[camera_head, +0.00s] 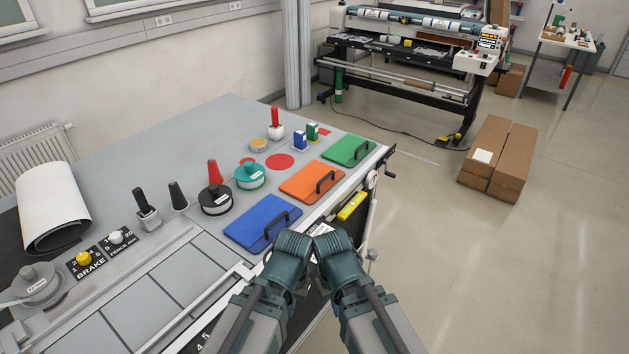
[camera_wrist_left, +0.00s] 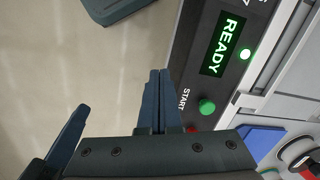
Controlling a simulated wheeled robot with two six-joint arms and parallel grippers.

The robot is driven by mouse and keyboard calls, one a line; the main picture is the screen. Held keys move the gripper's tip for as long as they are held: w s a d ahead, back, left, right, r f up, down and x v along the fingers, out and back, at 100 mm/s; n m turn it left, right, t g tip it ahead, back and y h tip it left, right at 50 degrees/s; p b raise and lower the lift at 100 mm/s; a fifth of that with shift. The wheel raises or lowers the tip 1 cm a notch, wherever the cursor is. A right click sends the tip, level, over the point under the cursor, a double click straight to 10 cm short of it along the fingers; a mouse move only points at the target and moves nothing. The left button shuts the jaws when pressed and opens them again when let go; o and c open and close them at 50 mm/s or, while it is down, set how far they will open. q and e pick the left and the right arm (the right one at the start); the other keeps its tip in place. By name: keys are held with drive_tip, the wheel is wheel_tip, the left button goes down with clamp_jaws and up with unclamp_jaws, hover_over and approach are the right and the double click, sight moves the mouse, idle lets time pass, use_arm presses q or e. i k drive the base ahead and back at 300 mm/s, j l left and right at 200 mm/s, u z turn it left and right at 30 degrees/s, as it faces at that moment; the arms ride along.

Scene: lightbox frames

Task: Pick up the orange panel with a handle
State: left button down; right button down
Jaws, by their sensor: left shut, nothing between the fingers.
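The orange panel (camera_head: 300,182) lies flat on the grey bench between the blue panel and the green panel, with a black handle (camera_head: 325,182) standing on its right part. My left gripper (camera_head: 290,250) is below the orange panel in the head view, beside the blue panel's lower corner and apart from the orange panel. In the left wrist view the left gripper's fingers (camera_wrist_left: 155,100) are together and empty. My right gripper (camera_head: 335,248) is close beside the left one; its fingertips are hidden.
A yellow object (camera_head: 351,206) sits at the bench's front edge. Black and teal round pieces (camera_head: 249,176) stand behind the panels. A READY display (camera_wrist_left: 222,45) shows in the wrist view.

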sight(309, 183)
drive_tip(key=i+l, duration=0.15)
drive_tip(key=l, duration=0.2)
drive_tip(key=i+l, duration=0.15)
drive_tip(key=l, duration=0.25)
drive_tip(key=i+l, duration=0.15)
drive_tip(key=l, duration=0.2)
drive_tip(key=i+l, duration=0.1)
drive_tip(key=l, duration=0.3)
